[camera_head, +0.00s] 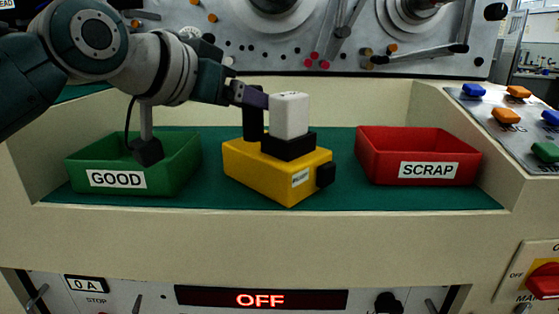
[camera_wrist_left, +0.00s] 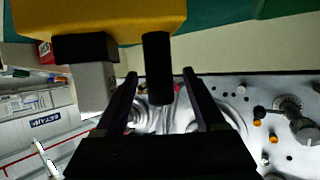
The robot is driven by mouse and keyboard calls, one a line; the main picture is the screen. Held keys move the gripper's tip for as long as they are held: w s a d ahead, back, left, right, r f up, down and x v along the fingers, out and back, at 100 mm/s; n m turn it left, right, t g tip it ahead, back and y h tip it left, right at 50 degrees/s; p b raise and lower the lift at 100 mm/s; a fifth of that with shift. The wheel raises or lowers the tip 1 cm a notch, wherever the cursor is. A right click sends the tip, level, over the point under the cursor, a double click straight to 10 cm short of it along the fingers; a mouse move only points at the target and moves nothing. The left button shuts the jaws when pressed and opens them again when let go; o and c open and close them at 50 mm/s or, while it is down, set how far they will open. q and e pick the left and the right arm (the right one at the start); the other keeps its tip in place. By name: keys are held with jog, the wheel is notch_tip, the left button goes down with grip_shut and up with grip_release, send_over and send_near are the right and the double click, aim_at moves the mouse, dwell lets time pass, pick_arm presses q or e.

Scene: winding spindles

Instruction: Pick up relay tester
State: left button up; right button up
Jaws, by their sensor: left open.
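The relay tester (camera_head: 250,165) is a yellow box on the green mat, between the two bins. A white block (camera_head: 289,115) sits in a black base (camera_head: 288,146) on its top, and a black knob (camera_head: 325,174) is on its right side. A black post (camera_head: 253,127) stands beside the white block. My left gripper (camera_head: 252,98) is at the top of this post. In the left wrist view the yellow box (camera_wrist_left: 110,15) is at the top. The post (camera_wrist_left: 157,65) reaches between the open fingers (camera_wrist_left: 160,78), with gaps visible. The white block (camera_wrist_left: 93,85) is beside one finger. My right gripper is not in view.
A green bin (camera_head: 185,165) marked GOOD stands left, under my left arm. A red bin (camera_head: 375,160) marked SCRAP stands right. The green mat (camera_head: 345,195) is clear in front. A cream wall surrounds the recess, and a machine panel (camera_head: 200,45) rises behind.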

pick_arm(q)
grip_shut()
dwell(0.6)
dwell(0.8)
